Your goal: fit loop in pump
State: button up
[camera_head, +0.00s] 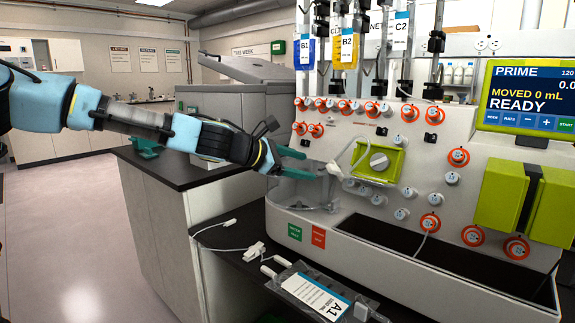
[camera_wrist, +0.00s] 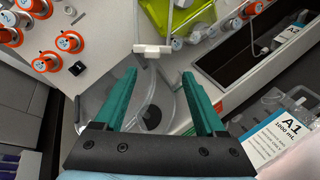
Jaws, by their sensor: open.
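The pump (camera_head: 378,175) is a lime-green block with a white round knob (camera_head: 378,161) on the front of the white machine. Its green corner also shows at the top of the wrist view (camera_wrist: 168,12). A white tubing loop (camera_head: 345,152) sits at the pump's left side, its upper part reaching over the pump's top left. In the wrist view, the loop's white end piece (camera_wrist: 152,51) lies just beyond my fingertips. I cannot tell whether the loop is seated. My gripper (camera_head: 309,167) has teal fingers, open and empty, left of the loop; they also show spread in the wrist view (camera_wrist: 159,75).
A clear round chamber (camera_head: 300,190) is behind and below my fingers. Orange-ringed and white valve knobs (camera_head: 458,156) surround the pump. A bag labelled A1 (camera_head: 318,290) and white clamps (camera_head: 255,250) lie on the dark bench. The screen (camera_head: 528,96) reads READY.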

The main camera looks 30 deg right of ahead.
aim_at(330, 166)
jog(key=shift+n, duration=0.4)
jog(key=d, duration=0.1)
jog(key=w+d, duration=0.1)
jog(key=d, duration=0.1)
jog(key=d+p, duration=0.1)
jog(key=shift+w+d+f, duration=0.25)
jog(key=shift+w+d, duration=0.05)
jog(key=shift+d, duration=0.05)
jog(key=x, duration=0.1)
jog(key=p+x, duration=0.1)
jog(key=x, duration=0.1)
jog(key=s+x, duration=0.1)
jog(key=x, duration=0.1)
jog(key=shift+d+p, duration=0.25)
jog(key=shift+p, duration=0.1)
jog(key=shift+c, duration=0.2)
grip_shut()
